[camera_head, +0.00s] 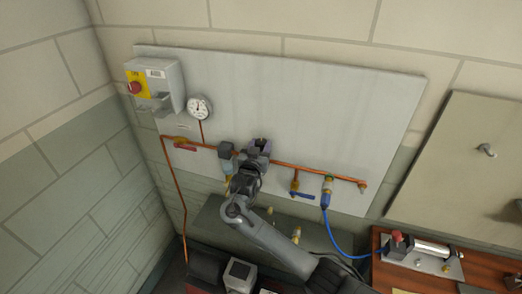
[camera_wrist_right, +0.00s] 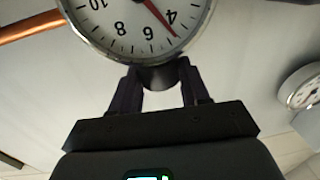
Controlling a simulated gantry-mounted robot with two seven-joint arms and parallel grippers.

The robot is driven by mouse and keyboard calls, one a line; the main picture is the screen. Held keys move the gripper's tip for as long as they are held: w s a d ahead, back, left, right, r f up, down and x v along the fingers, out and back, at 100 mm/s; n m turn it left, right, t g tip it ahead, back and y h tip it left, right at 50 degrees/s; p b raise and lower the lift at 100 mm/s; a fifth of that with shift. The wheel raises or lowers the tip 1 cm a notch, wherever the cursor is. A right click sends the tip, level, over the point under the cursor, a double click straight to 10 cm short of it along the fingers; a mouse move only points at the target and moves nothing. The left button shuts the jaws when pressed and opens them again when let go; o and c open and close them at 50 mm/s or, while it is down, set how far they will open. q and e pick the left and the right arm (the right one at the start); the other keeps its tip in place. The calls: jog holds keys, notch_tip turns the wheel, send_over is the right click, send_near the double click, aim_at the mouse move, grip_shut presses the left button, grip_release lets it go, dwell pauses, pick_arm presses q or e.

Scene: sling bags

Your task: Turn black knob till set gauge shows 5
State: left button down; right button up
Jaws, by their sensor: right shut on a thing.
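My right gripper (camera_head: 260,147) is at the copper pipe in the middle of the wall panel. In the right wrist view its two fingers (camera_wrist_right: 160,86) are shut on the black knob (camera_wrist_right: 162,73), one on each side. The set gauge (camera_wrist_right: 145,28) sits against the knob and is upside down and cut off in that view. Its red needle points between 4 and 6, a little nearer the 4. In the head view the gripper hides the knob and set gauge. My left gripper is not in view.
Another round gauge (camera_head: 200,107) hangs on the panel (camera_head: 310,95) beside a grey box with a red button (camera_head: 136,87). Left of the gripper is a grey pipe fitting (camera_head: 226,150). A blue valve handle (camera_head: 301,195) and a blue hose (camera_head: 326,202) are to its right.

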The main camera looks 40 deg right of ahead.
jog(key=shift+w+m+g+h+b, duration=0.1)
jog(key=shift+m+g+h+b, duration=0.55)
jog(key=shift+g, duration=0.25)
jog(key=o, duration=0.8)
jog(key=shift+a, duration=0.1)
jog(key=shift+b+v, duration=0.3)
jog(key=shift+v, duration=5.05)
